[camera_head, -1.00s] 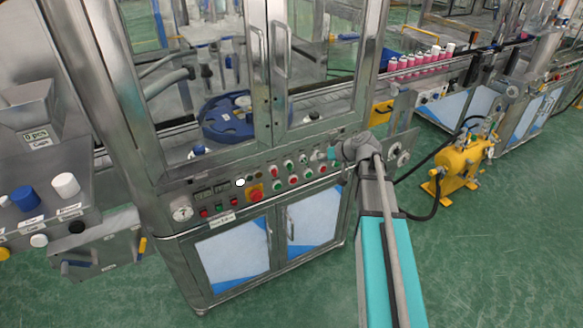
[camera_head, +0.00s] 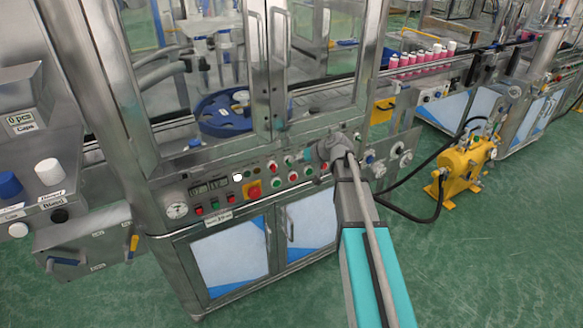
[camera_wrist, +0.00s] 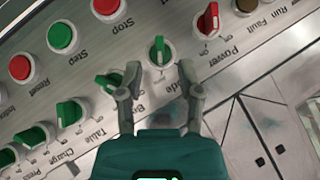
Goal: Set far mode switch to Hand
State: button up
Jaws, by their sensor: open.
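My gripper (camera_wrist: 158,82) is open and empty, its two fingers pointing at the steel control panel (camera_wrist: 225,60) in the wrist view. A green selector switch (camera_wrist: 160,50) stands just beyond and between the fingertips. Its handle is roughly upright in the picture; contact cannot be told. Another green selector (camera_wrist: 108,82) is close beside the left finger and partly hidden. A red selector labelled Power (camera_wrist: 208,19) is to the right. In the head view my gripper (camera_head: 306,155) is at the panel's right part.
Red (camera_wrist: 105,6) and green (camera_wrist: 62,37) push buttons line the panel's upper left. In the head view, a red emergency button (camera_head: 253,190) sits mid-panel. A yellow pump (camera_head: 466,168) with a black hose stands to the right. Green floor is free in front.

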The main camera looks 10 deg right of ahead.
jog(key=shift+b+x, duration=0.55)
jog(key=shift+x, duration=0.8)
